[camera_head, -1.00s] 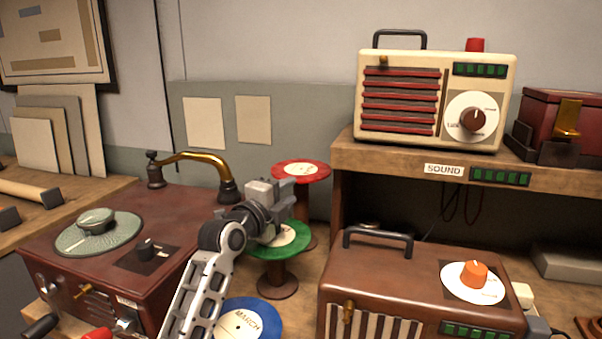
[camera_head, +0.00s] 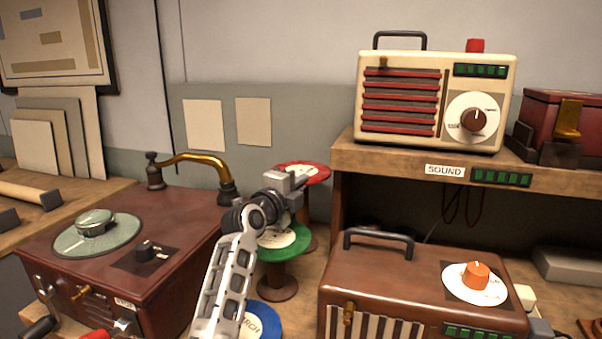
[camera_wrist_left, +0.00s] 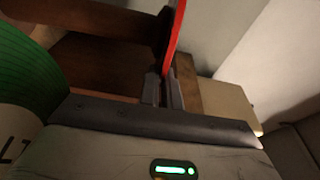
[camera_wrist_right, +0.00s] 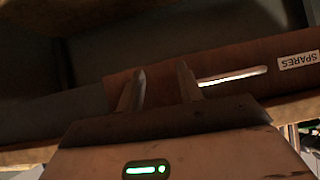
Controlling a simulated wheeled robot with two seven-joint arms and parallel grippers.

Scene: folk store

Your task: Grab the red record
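The red record (camera_head: 319,174) has a pale label and sits level on its stand behind the green record, in the head view. My left gripper (camera_head: 299,180) is at its near edge and covers part of it. In the left wrist view, the red record (camera_wrist_left: 174,40) shows edge-on, its rim between the two close-set fingers (camera_wrist_left: 164,92), which look shut on it. My right gripper (camera_wrist_right: 161,85) is open and empty in the right wrist view, away from the records.
The green record (camera_head: 285,243) is on a lower stand just below my left gripper. A blue record (camera_head: 265,322) lies nearer, partly hidden by my arm. A brown radio (camera_head: 385,270) stands right, a record player (camera_head: 130,255) left. A shelf (camera_head: 400,157) holds a cream radio.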

